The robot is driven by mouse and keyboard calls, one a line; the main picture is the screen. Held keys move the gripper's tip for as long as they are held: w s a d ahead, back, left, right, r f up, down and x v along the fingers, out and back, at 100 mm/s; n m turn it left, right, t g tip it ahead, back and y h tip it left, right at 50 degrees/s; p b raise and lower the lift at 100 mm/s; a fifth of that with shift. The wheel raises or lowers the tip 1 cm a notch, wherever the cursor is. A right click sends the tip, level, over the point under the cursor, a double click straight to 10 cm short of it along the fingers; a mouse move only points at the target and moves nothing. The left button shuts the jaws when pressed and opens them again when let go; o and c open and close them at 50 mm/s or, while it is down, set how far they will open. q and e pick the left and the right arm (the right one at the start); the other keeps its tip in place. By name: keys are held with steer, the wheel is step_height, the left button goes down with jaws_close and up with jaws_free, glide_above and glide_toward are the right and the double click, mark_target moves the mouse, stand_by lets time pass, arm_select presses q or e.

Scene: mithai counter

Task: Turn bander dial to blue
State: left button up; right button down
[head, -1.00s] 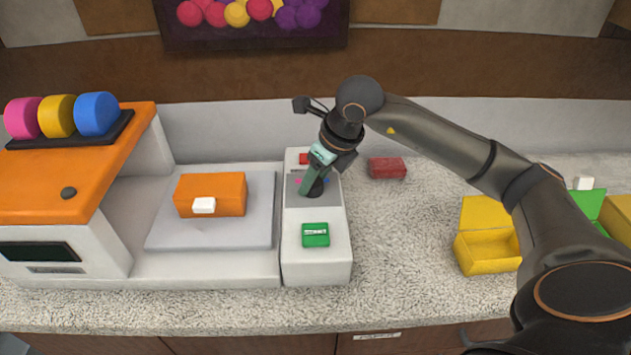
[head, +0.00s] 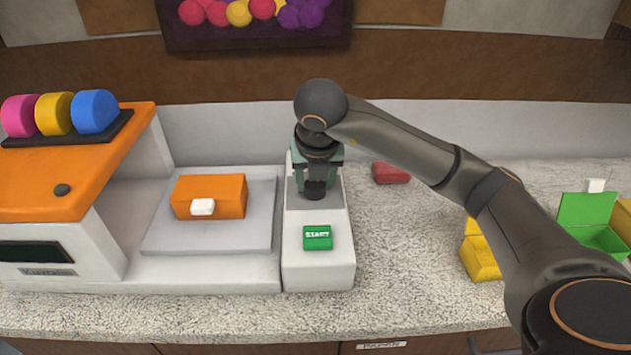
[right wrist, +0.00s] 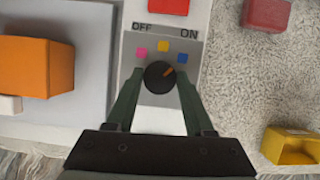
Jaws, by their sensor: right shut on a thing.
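The bander's control panel (head: 345,255) is a white block with a grey face and a green START button (head: 318,237). My left gripper is out of view.
An orange box (head: 225,195) with a white tab lies on the grey platform (head: 160,240) left of the panel. Pink, yellow and blue rolls (head: 93,111) stand on the machine. A red box (head: 391,172) sits right of the panel. Yellow (head: 481,258) and green (head: 587,210) open boxes are farther right.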

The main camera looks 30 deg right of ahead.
steer(key=shift+m, duration=0.4)
steer(key=shift+c, duration=1.4)
jaws_free()
steer(key=p+v, duration=0.3)
steer(key=v, duration=0.9)
steer(key=shift+a+r+p, duration=0.2)
steer(key=shift+r+p, duration=0.05)
steer(key=shift+p, duration=0.05)
